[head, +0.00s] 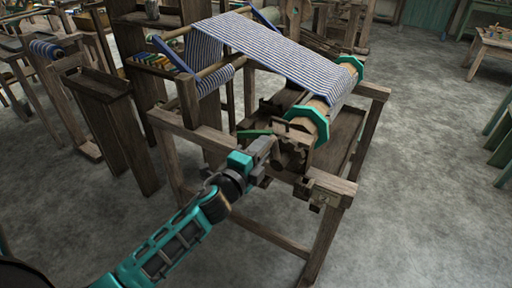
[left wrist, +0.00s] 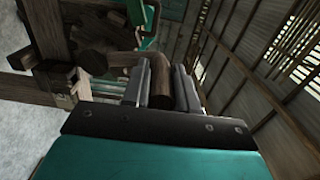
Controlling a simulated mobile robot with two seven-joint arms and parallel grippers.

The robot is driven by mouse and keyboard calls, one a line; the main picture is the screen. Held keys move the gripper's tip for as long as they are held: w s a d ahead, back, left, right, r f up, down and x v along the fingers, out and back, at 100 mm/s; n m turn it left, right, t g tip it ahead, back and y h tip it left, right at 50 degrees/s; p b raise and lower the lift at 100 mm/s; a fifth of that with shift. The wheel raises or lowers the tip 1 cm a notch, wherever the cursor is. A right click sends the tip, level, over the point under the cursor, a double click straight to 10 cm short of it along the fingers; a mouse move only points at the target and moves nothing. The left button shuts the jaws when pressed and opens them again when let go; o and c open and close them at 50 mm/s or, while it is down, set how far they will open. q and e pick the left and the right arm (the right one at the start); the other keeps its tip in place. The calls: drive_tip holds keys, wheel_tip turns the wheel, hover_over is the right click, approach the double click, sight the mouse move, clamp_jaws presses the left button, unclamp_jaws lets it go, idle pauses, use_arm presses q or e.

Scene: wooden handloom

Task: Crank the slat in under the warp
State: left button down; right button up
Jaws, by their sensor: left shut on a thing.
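The striped blue-and-white warp (head: 270,50) stretches over the wooden loom and down to a roller with green end flanges (head: 308,122). A brown wooden crank (head: 291,158) sits at the near end of the roller. My left gripper (head: 268,152) is at this crank, shut on its handle. In the left wrist view, the brown handle (left wrist: 160,85) stands between the two grey fingers of my left gripper (left wrist: 162,88). I cannot make out the slat for certain. My right gripper is in neither view.
The loom's wooden frame (head: 330,183) stands close around my left gripper, with a post and beam below it. A thin green bar (head: 253,132) is just beyond the gripper. Other wooden equipment stands at the left. The grey floor (head: 430,190) at the right is clear.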

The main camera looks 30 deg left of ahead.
use_arm(q)
drive_tip(key=shift+d+r+m, duration=0.2)
drive_tip(key=shift+d+m, duration=0.45)
drive_tip(key=shift+m, duration=0.05)
drive_tip(key=shift+d+r+m, duration=0.15)
drive_tip(key=shift+d+m, duration=0.5)
drive_tip(key=shift+m, duration=0.05)
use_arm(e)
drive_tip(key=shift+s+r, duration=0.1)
use_arm(q)
drive_tip(key=shift+s+d+f, duration=0.1)
drive_tip(key=c, duration=0.9)
unclamp_jaws()
drive_tip(key=shift+f, duration=0.1)
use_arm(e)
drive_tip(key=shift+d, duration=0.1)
use_arm(q)
drive_tip(key=s, duration=0.8)
drive_tip(key=s+a+b, duration=0.1)
drive_tip(key=s, duration=0.3)
drive_tip(key=shift+s+a, duration=0.1)
drive_tip(key=shift+s, duration=0.3)
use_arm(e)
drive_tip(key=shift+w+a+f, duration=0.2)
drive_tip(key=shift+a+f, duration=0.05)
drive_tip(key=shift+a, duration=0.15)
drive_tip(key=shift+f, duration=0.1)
